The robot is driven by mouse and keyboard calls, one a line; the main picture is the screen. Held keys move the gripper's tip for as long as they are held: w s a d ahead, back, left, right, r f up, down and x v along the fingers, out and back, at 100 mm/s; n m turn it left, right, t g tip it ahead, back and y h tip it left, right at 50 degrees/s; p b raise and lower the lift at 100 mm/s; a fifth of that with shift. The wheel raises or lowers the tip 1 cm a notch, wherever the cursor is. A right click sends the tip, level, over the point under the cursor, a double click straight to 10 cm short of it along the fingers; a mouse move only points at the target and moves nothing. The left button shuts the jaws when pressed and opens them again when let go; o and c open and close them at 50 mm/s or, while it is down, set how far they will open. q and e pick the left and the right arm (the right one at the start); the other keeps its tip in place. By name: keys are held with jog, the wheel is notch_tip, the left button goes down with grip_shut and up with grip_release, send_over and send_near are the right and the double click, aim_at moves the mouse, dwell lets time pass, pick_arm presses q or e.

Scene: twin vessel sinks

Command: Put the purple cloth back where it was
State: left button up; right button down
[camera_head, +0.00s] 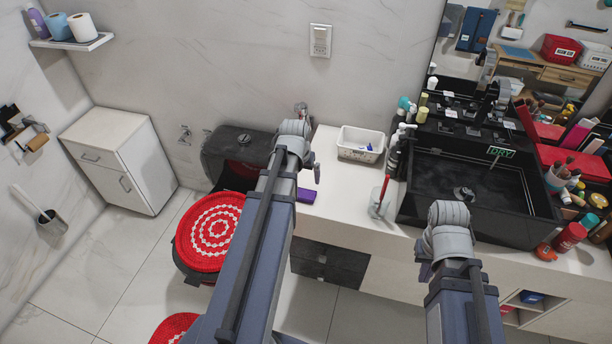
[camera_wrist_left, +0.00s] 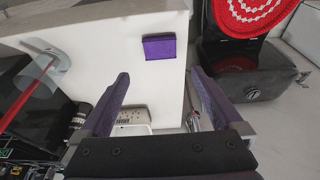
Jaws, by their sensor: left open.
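The purple cloth (camera_head: 306,195) is a small folded rectangle lying flat on the white countertop (camera_head: 340,212), near its left end by the toilet. In the left wrist view the cloth (camera_wrist_left: 159,47) lies ahead of the fingertips, lined up with the gap between them. My left gripper (camera_wrist_left: 158,76) is open with nothing between its fingers, apart from the cloth. In the head view the left wrist hides most of this gripper. My right gripper (camera_head: 425,272) is low in front of the counter by the black sink; its jaws are too hidden to read.
A white basket (camera_head: 360,145) stands behind the cloth near the wall. A red-handled brush in a clear holder (camera_head: 381,197) stands right of the cloth. The black sink (camera_head: 480,190) has bottles around it. The toilet with red cover (camera_head: 212,230) is left of the counter.

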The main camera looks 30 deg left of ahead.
pick_arm(q)
jog(key=s+d+m+g, duration=0.1)
jog(key=s+d, duration=0.3)
jog(key=d, duration=0.6)
jog(key=s+d+m+g, duration=0.1)
jog(key=s+d+m, duration=0.2)
jog(key=d, duration=0.6)
jog(key=s+d+m+g, duration=0.1)
jog(key=s+d+m, duration=0.1)
jog(key=s+d, duration=0.4)
jog(key=d, duration=0.4)
jog(key=shift+d+f+m+g+y, duration=0.3)
jog(key=shift+f, duration=0.1)
